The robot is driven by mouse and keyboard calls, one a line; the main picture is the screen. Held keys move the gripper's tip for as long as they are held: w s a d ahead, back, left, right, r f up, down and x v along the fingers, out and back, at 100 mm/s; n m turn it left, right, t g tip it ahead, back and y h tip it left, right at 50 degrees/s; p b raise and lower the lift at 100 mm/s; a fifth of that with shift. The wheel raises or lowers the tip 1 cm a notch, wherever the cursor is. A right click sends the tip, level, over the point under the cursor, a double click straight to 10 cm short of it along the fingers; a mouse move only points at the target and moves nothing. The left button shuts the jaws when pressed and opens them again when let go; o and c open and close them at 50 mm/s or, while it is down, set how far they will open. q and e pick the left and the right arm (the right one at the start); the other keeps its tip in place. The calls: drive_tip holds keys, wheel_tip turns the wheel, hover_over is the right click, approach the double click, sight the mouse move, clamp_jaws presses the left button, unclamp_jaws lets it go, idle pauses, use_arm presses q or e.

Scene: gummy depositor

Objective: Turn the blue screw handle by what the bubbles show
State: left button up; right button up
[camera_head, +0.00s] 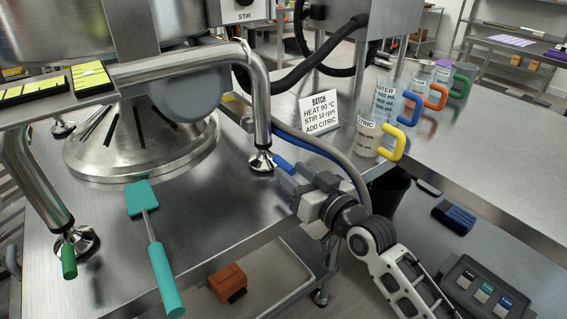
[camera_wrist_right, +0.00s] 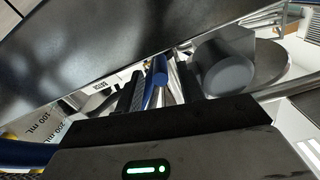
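The blue screw handle (camera_head: 284,162) sticks out low from the foot of a steel leg (camera_head: 261,160). My right gripper (camera_head: 290,182) is just in front of it. In the right wrist view the blue handle (camera_wrist_right: 156,78) shows in the gap between the two dark fingers of the right gripper (camera_wrist_right: 162,92), which are apart; I cannot see contact. A green screw handle (camera_head: 68,260) is on the front left foot. Two black blocks with yellow-green strips (camera_head: 91,76) lie at upper left; I cannot make out bubbles in them. My left gripper is not in view.
A teal spatula (camera_head: 153,250) lies on the steel table. A batch card (camera_head: 319,113) and several measuring jugs, one with a yellow handle (camera_head: 392,143), stand to the right. A blue and grey cable runs beside the handle. A dark bin (camera_head: 388,190) is below the jugs.

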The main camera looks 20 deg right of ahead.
sight(283, 165)
drive_tip(key=x, duration=0.2)
drive_tip(key=shift+w+a, duration=0.1)
drive_tip(key=shift+w, duration=0.25)
drive_tip(key=shift+w+a, duration=0.25)
drive_tip(key=shift+w, duration=0.35)
